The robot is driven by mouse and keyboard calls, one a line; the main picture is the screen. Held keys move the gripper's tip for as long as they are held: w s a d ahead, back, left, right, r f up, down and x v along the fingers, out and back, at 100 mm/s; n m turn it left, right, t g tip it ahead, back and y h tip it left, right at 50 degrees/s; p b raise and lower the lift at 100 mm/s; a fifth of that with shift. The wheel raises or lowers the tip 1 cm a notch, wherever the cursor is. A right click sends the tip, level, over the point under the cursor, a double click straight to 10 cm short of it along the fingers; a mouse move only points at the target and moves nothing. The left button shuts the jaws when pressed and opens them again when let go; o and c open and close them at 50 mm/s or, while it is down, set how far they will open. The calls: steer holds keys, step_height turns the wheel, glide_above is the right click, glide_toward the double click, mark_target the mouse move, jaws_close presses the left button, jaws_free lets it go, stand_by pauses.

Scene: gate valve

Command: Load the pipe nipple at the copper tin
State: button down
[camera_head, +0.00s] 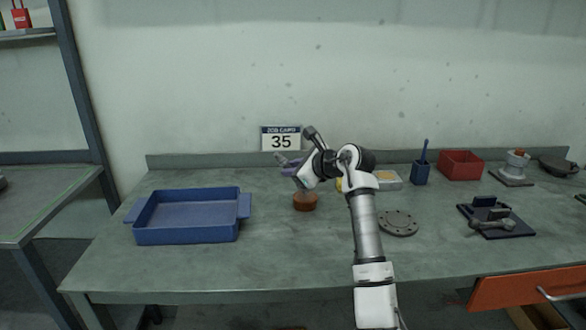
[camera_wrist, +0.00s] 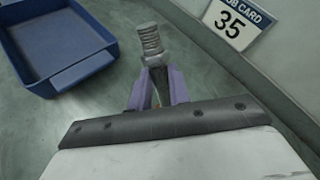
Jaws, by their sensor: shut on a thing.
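My gripper (camera_head: 292,168), with purple fingers, is shut on a grey threaded piece, the pipe nipple (camera_wrist: 151,42), which sticks out past the fingertips in the wrist view (camera_wrist: 155,92). The nipple's grey end also shows in the head view (camera_head: 281,157). The copper tin (camera_head: 305,202) is a low, round, reddish-brown thing on the bench. My gripper is above and slightly behind it, apart from it. The tin does not show in the wrist view, and its inside cannot be made out.
A blue tray (camera_head: 137,232) stands at the left of the bench. A job card (camera_head: 281,139) reading 35 stands at the back. A round flange (camera_head: 398,223), a blue cup (camera_head: 421,174), a red bin (camera_head: 460,164) and a dark tool tray (camera_head: 513,230) are to the right.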

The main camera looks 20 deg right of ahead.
steer(key=shift+f, duration=0.3)
stand_by(0.7)
steer(key=shift+r, duration=0.1)
step_height(320, 180, up, 7)
steer(key=p, duration=0.3)
stand_by(0.4)
stand_by(0.6)
